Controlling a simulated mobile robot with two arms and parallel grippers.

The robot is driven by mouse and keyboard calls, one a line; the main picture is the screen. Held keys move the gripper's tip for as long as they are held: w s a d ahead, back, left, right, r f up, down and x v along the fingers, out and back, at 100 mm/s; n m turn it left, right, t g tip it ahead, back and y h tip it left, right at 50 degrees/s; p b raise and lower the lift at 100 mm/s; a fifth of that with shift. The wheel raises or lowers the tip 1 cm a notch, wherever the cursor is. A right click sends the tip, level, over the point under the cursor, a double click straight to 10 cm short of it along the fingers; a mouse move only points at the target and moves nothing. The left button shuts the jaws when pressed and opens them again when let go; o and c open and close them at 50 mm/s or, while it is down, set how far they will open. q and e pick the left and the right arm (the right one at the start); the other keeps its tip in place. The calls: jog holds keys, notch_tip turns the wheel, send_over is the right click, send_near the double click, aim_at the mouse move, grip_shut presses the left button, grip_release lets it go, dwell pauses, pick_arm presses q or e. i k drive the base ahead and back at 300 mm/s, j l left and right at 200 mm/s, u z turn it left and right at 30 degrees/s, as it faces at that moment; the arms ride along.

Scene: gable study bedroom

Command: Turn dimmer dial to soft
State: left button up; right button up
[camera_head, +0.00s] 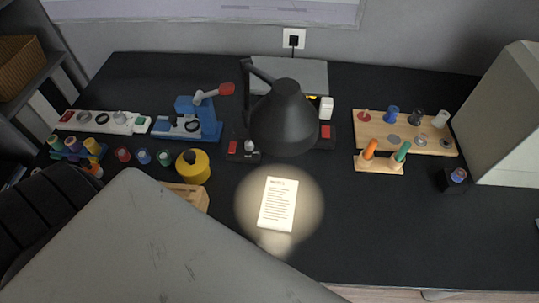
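A black desk lamp (284,118) stands at the back middle of the desk and casts a bright round spot of light. A printed white card (278,204) lies in that spot. A small round pale knob (249,145) shows at the left front of the lamp, on a dark base. A black box with a purple-blue top (455,178) stands at the right. I cannot tell which of these is the dimmer dial, and no setting marks are readable. Neither of my grippers is in view.
A large grey surface (150,250) hides the lower left. A wooden peg board (405,133), a blue device with a red-ended lever (188,118), a white strip (103,122) and a yellow roll (193,167) stand on the black desk. The right front is clear.

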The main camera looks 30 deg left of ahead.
aim_at(248, 145)
jog(key=u, duration=1.2)
